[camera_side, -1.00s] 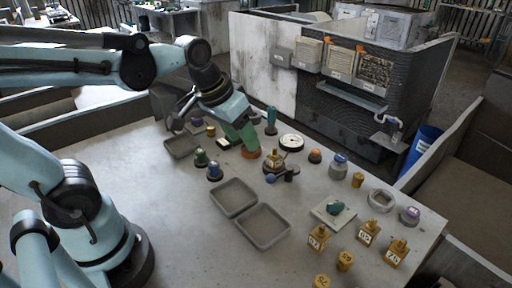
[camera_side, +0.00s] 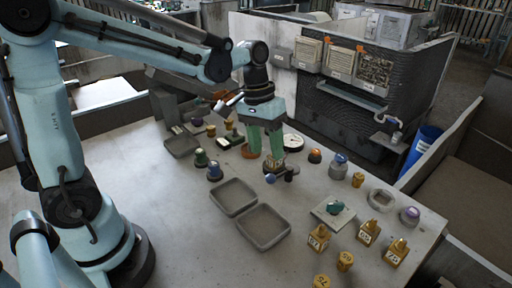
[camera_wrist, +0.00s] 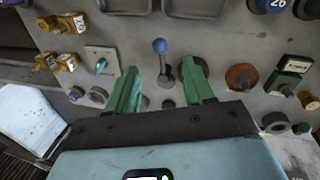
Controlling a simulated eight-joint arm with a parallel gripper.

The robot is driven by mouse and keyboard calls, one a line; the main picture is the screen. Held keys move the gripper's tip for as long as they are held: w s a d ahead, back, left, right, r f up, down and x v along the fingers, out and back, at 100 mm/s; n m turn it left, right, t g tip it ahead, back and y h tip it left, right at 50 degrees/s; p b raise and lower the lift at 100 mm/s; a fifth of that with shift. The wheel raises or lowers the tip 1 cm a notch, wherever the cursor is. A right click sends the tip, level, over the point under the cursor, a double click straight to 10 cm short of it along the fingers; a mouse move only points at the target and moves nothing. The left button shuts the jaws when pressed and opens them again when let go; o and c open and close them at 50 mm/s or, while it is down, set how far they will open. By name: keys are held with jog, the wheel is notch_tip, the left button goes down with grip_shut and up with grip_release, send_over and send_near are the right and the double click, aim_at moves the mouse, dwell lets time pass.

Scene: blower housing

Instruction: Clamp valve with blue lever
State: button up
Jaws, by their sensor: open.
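The valve with the blue lever shows in the side view as a dark grey body with a short arm (camera_side: 284,175) and a blue ball at its left end. In the wrist view its blue ball (camera_wrist: 159,46) and thin grey lever (camera_wrist: 164,72) lie between my fingers in the picture. My gripper (camera_side: 264,157) points down, its two green fingers open and apart, just behind or above the valve. The fingers (camera_wrist: 160,70) hold nothing. The gripper hides part of the valve body, and I cannot tell whether a finger touches it.
Two empty grey trays (camera_side: 240,208) lie in front of the valve. A white dial (camera_side: 293,142) and an orange-topped knob (camera_side: 315,155) stand behind and right. Green and blue knobs (camera_side: 214,171) stand left. Brass blocks (camera_side: 368,232) and a teal part on a plate (camera_side: 333,208) are front right.

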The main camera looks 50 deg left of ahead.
aim_at(282, 174)
jog(key=shift+w+d+f, duration=0.1)
jog(key=shift+d+f, duration=0.15)
jog(key=shift+f, duration=1)
jog(key=shift+s+d+f, duration=0.1)
jog(key=shift+d+f, duration=0.1)
jog(key=shift+f, duration=1.1)
jog(key=shift+w+d+f, duration=0.1)
jog(key=shift+d+f, duration=0.15)
jog(key=shift+f, duration=1)
grip_shut()
